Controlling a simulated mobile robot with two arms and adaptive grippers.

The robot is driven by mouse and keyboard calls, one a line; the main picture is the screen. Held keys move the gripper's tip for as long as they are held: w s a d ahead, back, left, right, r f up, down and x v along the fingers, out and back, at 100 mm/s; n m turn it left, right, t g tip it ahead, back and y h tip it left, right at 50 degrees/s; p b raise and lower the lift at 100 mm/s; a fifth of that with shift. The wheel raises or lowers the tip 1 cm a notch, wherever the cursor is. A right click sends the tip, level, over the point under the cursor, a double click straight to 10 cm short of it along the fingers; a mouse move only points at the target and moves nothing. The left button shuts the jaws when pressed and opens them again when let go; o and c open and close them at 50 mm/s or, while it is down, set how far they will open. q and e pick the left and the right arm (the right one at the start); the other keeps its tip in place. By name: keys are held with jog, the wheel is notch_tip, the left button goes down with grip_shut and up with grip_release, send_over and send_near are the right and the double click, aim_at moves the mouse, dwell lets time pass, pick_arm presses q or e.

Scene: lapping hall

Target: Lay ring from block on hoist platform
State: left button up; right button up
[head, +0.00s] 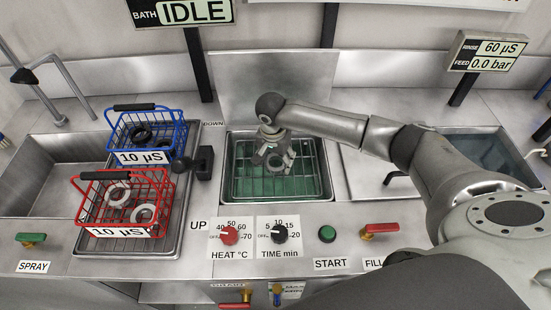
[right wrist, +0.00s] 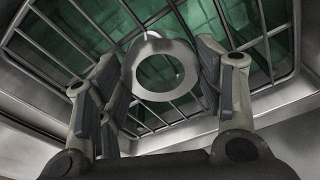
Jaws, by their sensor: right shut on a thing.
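My right gripper (head: 275,160) is over the wire grid of the hoist platform (head: 247,187), inside the rectangular tank of green liquid. It is shut on a light grey metal ring (right wrist: 176,86). In the right wrist view the ring sits between the two finger pads, its open hole facing the camera, with the platform's bars (right wrist: 58,68) behind it. Whether the ring touches the bars cannot be told. A black block (head: 203,163) stands left of the tank, with no ring visible on it. My left gripper is out of view.
A blue basket (head: 180,137) with dark rings and a red basket (head: 161,196) with grey rings stand on a draining tray at left. The tank's steel rim (head: 327,160) surrounds the platform. Knobs and a green button (head: 327,233) line the front panel.

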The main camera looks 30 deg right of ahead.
jog(key=o, duration=1.3)
jog(key=shift+c, duration=0.2)
notch_tip(320, 180, up, 12)
jog(key=a, duration=0.1)
jog(key=shift+s, duration=0.45)
